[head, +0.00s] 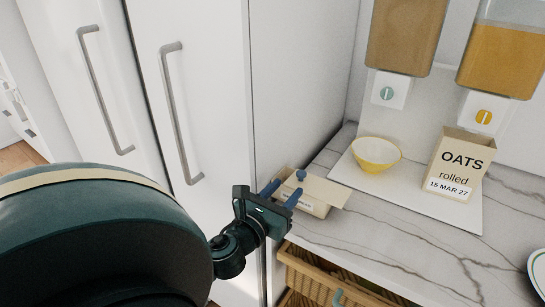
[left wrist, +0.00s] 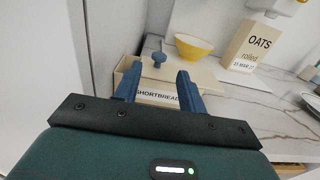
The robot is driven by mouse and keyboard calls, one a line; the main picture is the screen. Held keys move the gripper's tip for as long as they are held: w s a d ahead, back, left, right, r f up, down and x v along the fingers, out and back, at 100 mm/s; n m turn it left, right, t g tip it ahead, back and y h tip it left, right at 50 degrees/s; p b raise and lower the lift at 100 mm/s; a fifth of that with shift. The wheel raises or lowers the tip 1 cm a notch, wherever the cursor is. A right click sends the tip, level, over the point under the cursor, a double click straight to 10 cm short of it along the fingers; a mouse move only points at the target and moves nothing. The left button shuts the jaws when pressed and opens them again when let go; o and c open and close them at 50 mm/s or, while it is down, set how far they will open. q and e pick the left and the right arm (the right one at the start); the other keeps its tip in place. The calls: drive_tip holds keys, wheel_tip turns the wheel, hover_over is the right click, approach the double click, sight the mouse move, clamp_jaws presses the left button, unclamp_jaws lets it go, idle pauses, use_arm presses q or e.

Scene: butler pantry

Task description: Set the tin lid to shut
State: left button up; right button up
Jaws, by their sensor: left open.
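The cream shortbread tin (head: 318,209) stands on the marble counter by the tall white cabinet, and its label shows in the left wrist view (left wrist: 157,97). Its flat cream lid (head: 328,191) carries a blue knob (head: 300,175) and sits off to the right, overhanging the tin on that side. A gap shows at the tin's left. My left gripper (head: 284,189) is open at the tin's near side. In the left wrist view the knob (left wrist: 159,59) appears between the two blue fingers (left wrist: 159,75), beyond their tips. I cannot tell whether a finger touches the tin. My right gripper is not in view.
A yellow bowl (head: 376,155) and an oats box (head: 458,164) stand on a white board (head: 410,193) behind the tin, below two dispensers. A wicker basket (head: 318,277) is under the counter.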

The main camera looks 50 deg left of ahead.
use_arm(q)
drive_tip(key=shift+b+v, duration=0.45)
drive_tip(key=shift+v, duration=1.9)
